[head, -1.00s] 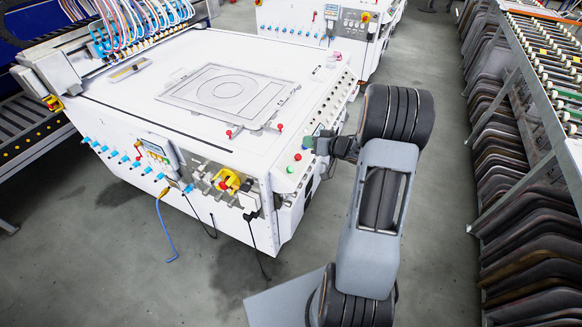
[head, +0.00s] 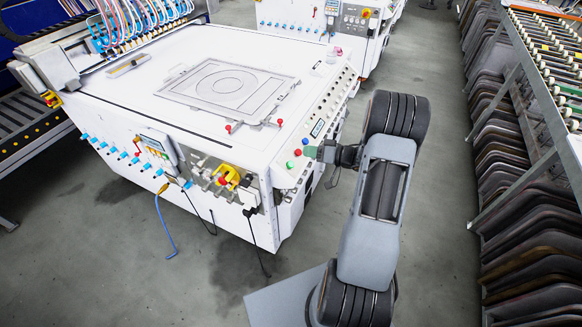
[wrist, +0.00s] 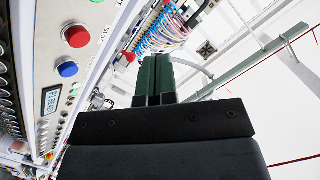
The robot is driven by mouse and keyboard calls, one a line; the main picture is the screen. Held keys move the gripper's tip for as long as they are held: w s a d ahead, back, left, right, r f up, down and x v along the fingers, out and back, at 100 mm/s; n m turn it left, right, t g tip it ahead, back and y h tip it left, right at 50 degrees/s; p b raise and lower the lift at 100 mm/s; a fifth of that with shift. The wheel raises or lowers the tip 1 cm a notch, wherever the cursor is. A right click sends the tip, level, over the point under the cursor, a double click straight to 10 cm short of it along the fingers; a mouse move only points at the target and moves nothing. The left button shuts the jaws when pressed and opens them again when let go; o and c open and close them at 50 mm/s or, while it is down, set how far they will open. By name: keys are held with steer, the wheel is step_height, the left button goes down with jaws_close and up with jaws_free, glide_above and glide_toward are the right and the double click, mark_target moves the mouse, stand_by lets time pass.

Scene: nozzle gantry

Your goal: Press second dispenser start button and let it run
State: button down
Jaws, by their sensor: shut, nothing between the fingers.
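A white dispenser machine (head: 215,150) stands at the left with a sloped control panel along its right edge. My gripper (head: 312,152) is shut and empty, just right of these buttons. Contact cannot be told. The wrist view shows the green fingers together, with the red button (wrist: 75,36) marked STOP and the blue button (wrist: 67,69) left of them. A green button (wrist: 97,1) is partly cut off at its top edge.
A second white machine (head: 290,15) stands behind. A rack of dark curved pieces (head: 510,190) lines the right side. Grey floor (head: 440,150) is clear between the rack and my arm. A blue hose (head: 163,225) hangs at the near machine's front.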

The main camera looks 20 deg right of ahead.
mark_target(290, 165)
steer(key=shift+w+a+f+b, duration=0.5)
steer(key=shift+f+b, duration=0.2)
steer(key=shift+f, duration=0.25)
steer(key=shift+w+a+f+b, duration=0.45)
steer(key=shift+f+b, duration=0.3)
steer(key=shift+f, duration=0.25)
steer(key=shift+w+a+f+b, duration=0.4)
steer(key=shift+w+f+b, duration=0.25)
steer(key=shift+f, duration=0.3)
steer(key=shift+a, duration=0.1)
steer(key=shift+w+a+f, duration=0.1)
steer(key=shift+f, duration=0.2)
